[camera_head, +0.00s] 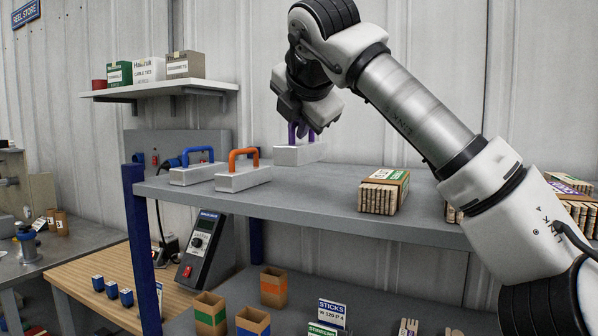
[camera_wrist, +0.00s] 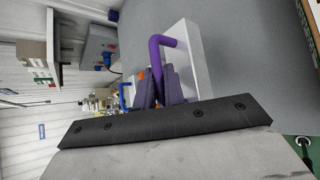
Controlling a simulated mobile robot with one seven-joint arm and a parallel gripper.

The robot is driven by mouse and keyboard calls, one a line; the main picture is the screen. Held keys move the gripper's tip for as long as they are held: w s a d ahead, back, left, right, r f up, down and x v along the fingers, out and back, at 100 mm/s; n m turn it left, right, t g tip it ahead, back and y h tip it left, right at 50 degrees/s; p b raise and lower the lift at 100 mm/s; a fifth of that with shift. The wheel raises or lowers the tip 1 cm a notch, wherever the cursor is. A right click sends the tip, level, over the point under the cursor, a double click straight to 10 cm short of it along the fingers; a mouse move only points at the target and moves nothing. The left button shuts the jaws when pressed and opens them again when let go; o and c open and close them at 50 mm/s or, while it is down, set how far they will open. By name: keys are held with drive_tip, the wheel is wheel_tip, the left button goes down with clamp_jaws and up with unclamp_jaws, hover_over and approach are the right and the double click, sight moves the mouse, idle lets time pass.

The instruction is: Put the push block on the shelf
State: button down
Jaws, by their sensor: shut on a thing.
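The push block (camera_head: 297,154) is a pale bar with a purple handle, at the back of the grey shelf (camera_head: 310,195). My gripper (camera_head: 302,131) is above it and shut on the purple handle. In the wrist view the fingers (camera_wrist: 158,88) close around the purple handle, and the pale block (camera_wrist: 190,62) shows beyond them over the grey surface. The block looks level. I cannot tell whether its underside touches the shelf or hangs just above it.
A blue-handled block (camera_head: 192,174) and an orange-handled block (camera_head: 243,178) stand left of it. Bundled sticks (camera_head: 384,192) lie to the right on the shelf. A wall shelf (camera_head: 160,91) holds boxes at upper left. The middle of the grey shelf is clear.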

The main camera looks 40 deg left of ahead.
sight(301, 145)
drive_tip(key=shift+f, duration=2.55)
drive_tip(key=shift+f, duration=0.2)
drive_tip(key=c, duration=1.5)
unclamp_jaws()
drive_tip(key=shift+s+r, duration=0.1)
drive_tip(key=shift+r, duration=0.1)
drive_tip(key=b+v, duration=0.1)
drive_tip(key=v, duration=1)
drive_tip(key=shift+s+d+r, duration=0.2)
drive_tip(key=shift+d+r, duration=0.05)
